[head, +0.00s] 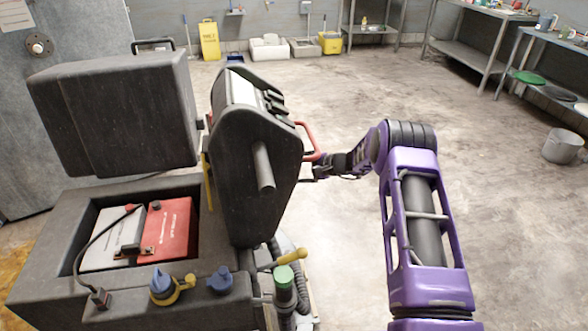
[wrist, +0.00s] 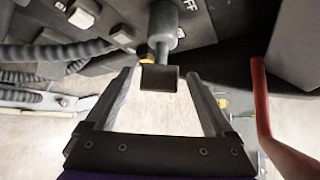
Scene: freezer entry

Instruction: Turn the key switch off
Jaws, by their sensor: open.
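The key switch shows in the wrist view as a grey barrel (wrist: 164,22) on a dark panel, with part of a white label reading "FF" beside it. A dark, flat, squarish key head (wrist: 160,79) sticks out from the barrel toward my gripper (wrist: 160,88). My gripper is open. One finger is on each side of the key head, with a visible gap on both sides. In the head view my gripper (head: 316,173) is at the right side of the machine's dark console (head: 245,165). The switch and key are hidden behind the console there.
A red handle (head: 308,140) juts from the console near my gripper; it also shows at the right of the wrist view (wrist: 262,105). Grey hoses (wrist: 50,51) run at the left. Open floor (head: 510,190) lies to the right.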

